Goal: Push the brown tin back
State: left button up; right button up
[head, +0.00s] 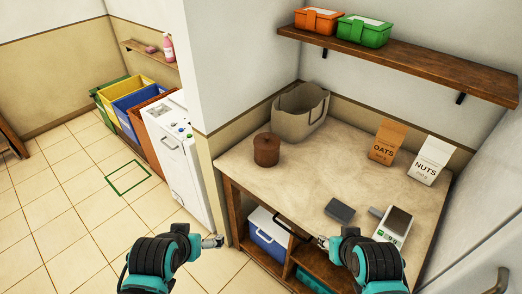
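My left gripper (213,241) is low over the floor, left of the counter's front. My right gripper (322,242) is by the counter's front edge, well to the right of and nearer than the tin. Both are apart from the tin. Their fingers are too small to read, and neither visibly holds anything.
On the counter are an oats bag (387,141), a nuts bag (431,160), a dark grey block (340,211) and a scale (394,227). A shelf (400,60) with orange and green boxes hangs above. A blue cooler (268,235) sits underneath. The counter's middle is clear.

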aim_at(265, 159)
jog(key=i+j, duration=0.15)
jog(key=j, duration=0.15)
jog(key=i+j+z, duration=0.1)
jog(key=j, duration=0.2)
jog(key=i+j, duration=0.2)
jog(key=j, duration=0.15)
jog(key=i+j, duration=0.15)
jog(key=j, duration=0.15)
jog(key=z, duration=0.05)
